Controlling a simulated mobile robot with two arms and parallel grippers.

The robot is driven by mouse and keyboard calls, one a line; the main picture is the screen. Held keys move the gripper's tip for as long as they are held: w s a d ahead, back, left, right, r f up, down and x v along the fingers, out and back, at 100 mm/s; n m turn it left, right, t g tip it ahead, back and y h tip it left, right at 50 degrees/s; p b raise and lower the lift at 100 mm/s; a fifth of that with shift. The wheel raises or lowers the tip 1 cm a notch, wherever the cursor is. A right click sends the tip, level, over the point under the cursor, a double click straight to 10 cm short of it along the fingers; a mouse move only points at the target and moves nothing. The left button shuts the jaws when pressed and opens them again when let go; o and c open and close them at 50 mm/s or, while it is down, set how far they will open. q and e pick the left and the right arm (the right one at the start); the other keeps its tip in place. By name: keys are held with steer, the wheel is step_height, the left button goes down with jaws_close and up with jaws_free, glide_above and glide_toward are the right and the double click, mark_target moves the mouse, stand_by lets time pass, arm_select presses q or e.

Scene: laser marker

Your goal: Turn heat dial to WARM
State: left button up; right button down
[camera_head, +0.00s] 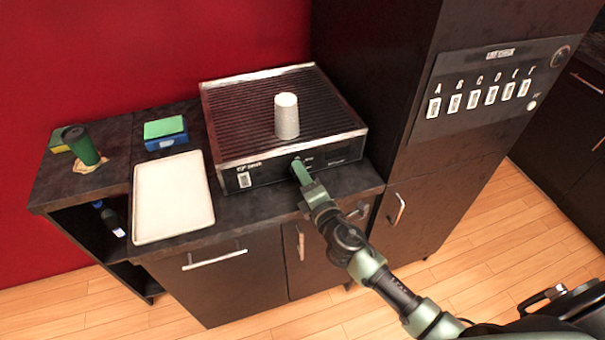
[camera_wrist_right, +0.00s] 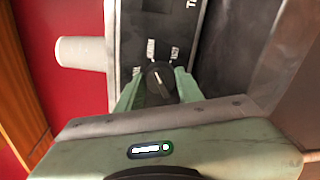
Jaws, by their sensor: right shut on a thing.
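The heat dial (camera_wrist_right: 158,76) is a dark round knob on the front panel of the cup warmer (camera_head: 225,110). In the right wrist view it sits between the two green fingers of my right gripper (camera_wrist_right: 157,90), which is shut on it. White labels stand around the dial, too blurred to read surely, so I cannot tell which one its pale mark points at. In the head view my right gripper (camera_head: 301,172) is at the panel and hides most of the dial. My left gripper is not in view.
A white cup (camera_head: 287,116) stands upside down on the ribbed top. A white tray (camera_head: 173,197), a blue-green box (camera_head: 166,132) and a green tumbler (camera_head: 82,146) are to the left. A tall dark cabinet (camera_head: 385,90) with a labelled panel stands close on the right.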

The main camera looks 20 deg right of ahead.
stand_by(0.3)
steer(key=c, duration=0.9)
jaws_free()
steer(key=s, duration=0.2)
steer(key=s+b, duration=0.1)
steer(key=s, duration=0.4)
steer(key=shift+s+d+r+b, duration=0.3)
steer(key=shift+s+d+r, duration=0.05)
steer(key=shift+s, duration=0.05)
